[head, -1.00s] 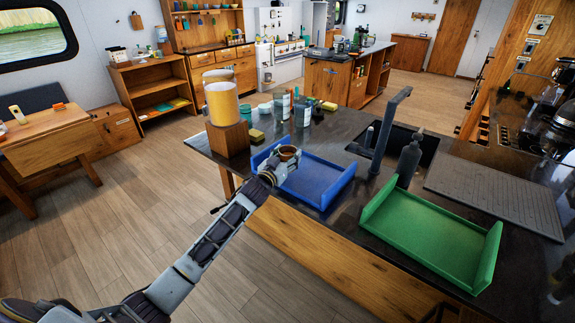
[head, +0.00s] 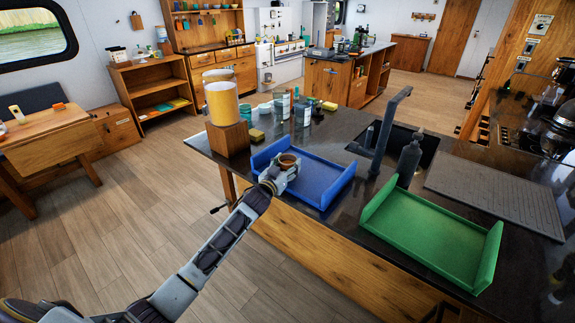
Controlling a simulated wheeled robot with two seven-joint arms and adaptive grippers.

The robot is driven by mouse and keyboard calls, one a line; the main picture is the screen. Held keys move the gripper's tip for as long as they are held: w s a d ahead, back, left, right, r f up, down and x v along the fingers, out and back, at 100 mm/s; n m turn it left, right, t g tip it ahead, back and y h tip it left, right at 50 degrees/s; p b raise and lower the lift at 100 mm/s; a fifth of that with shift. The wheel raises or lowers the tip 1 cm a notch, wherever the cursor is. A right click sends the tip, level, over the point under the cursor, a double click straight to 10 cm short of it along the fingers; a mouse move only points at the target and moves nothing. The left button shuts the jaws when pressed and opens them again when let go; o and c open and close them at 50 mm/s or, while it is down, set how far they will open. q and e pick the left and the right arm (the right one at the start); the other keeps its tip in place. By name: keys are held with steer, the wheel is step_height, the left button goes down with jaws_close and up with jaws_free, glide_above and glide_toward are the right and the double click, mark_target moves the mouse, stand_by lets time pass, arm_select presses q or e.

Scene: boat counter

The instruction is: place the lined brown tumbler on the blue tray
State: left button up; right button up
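The lined brown tumbler (head: 288,160) is a small brown cup with a dark open top, upright in the head view. My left gripper (head: 287,171) is shut around it; the fingers hide much of its side. The blue tray (head: 325,187) lies on the dark counter, with raised walls at its left and right ends. The tumbler and gripper are over the left part of this tray. I cannot tell whether the tumbler's base touches the tray floor. My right gripper does not show.
A green tray (head: 425,235) lies to the right on the counter. A wooden block (head: 228,139) with a yellow-orange cylinder (head: 221,103) stands left of the blue tray. A tap (head: 385,135), a dark bottle (head: 408,162) and several cups and bottles stand behind.

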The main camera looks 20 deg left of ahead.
arm_select(q)
steer(key=o, duration=0.4)
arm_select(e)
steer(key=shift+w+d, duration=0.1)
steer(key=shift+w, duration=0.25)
arm_select(q)
steer(key=shift+s+r, duration=0.1)
steer(key=shift+r, duration=0.1)
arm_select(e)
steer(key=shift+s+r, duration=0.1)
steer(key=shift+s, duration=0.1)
